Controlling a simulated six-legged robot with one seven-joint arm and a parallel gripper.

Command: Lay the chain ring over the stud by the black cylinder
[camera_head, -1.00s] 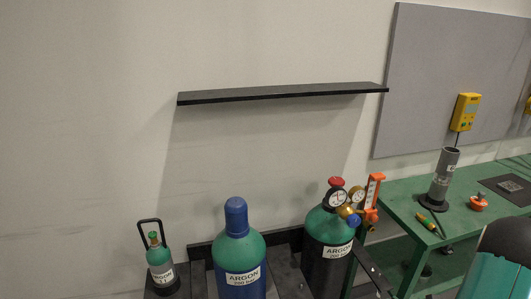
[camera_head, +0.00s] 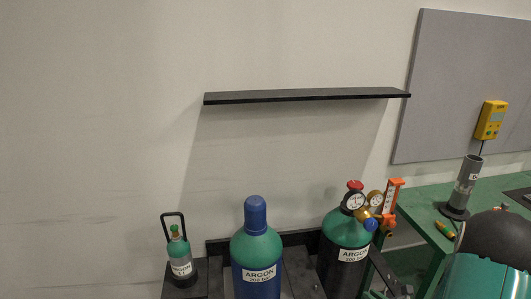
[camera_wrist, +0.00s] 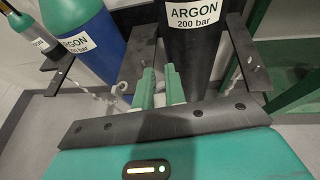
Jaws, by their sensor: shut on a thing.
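The black cylinder (camera_head: 341,265), with a green shoulder and a gauge set, stands in the rack at the right in the head view. In the wrist view its dark body (camera_wrist: 193,45) is straight ahead of my gripper (camera_wrist: 159,72). The two green fingers are close together, shut on the end of the chain. The ring itself is too small to make out between them. The pale chain (camera_wrist: 95,96) runs from the left bracket (camera_wrist: 60,76) towards the fingers. A dark bracket (camera_wrist: 246,68) reaches out right of the black cylinder; I cannot clearly make out the stud on it.
A blue argon cylinder (camera_head: 256,262) stands left of the black one, and a small bottle (camera_head: 179,258) further left. A black shelf (camera_head: 305,96) is on the wall above. A green bench (camera_head: 428,205) with a grey tube (camera_head: 466,185) stands at right.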

